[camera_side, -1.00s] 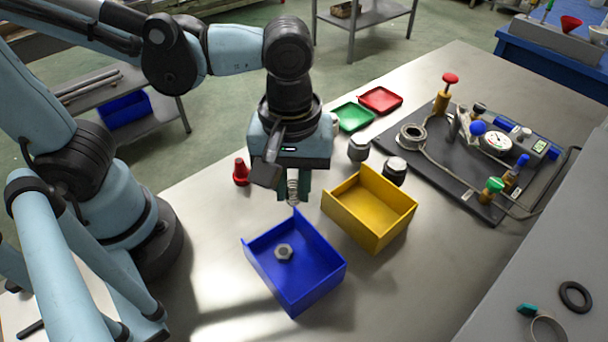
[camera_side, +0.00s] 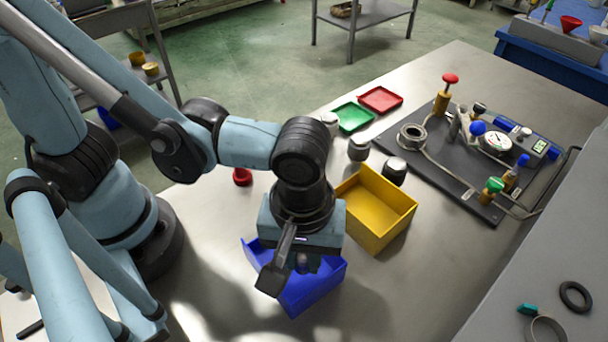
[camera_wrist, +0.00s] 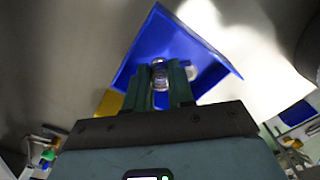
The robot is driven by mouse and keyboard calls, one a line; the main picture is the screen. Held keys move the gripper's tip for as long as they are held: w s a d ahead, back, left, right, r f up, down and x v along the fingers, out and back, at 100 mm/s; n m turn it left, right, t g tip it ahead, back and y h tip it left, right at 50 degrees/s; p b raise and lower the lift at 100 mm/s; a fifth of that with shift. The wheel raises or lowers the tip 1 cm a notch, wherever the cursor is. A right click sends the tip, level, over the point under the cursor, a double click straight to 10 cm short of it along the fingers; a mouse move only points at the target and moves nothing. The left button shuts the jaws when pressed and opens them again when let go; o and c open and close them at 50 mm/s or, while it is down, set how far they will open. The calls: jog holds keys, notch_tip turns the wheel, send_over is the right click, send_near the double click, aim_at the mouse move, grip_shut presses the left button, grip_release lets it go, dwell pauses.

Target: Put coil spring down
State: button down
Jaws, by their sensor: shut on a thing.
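My gripper (camera_wrist: 160,82) is shut on the coil spring (camera_wrist: 159,74), which shows between the two green fingers in the wrist view. The gripper is over the blue bin (camera_side: 318,288), with the spring above the bin's inside. A pale, blurred shape (camera_wrist: 190,72) lies in the bin beside the right finger in the wrist view. I cannot tell how far the spring is from the bin floor.
A yellow bin (camera_side: 392,222) stands right behind the blue one. Green (camera_side: 352,117) and red (camera_side: 380,99) trays, grey-capped jars (camera_side: 359,147) and a red cone-shaped piece (camera_side: 242,177) stand farther back. A black board with valves and a gauge (camera_side: 495,143) lies right. The front table is clear.

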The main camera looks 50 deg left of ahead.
aim_at(303, 267)
jog(key=shift+f, duration=1.7)
jog(key=shift+f, duration=0.1)
jog(key=c, duration=1.3)
grip_release()
jog(key=shift+o, duration=0.2)
notch_tip(303, 267, up, 12)
jog(key=shift+r, duration=0.1)
jog(key=w+a+m+t, duration=0.3)
jog(key=w+a+m, duration=0.1)
jog(key=a, duration=0.7)
jog(key=w+a+m+t, duration=0.4)
jog(key=w+a, duration=0.3)
jog(key=a, duration=0.4)
jog(key=shift+a+r, duration=0.2)
jog(key=shift+a, duration=0.1)
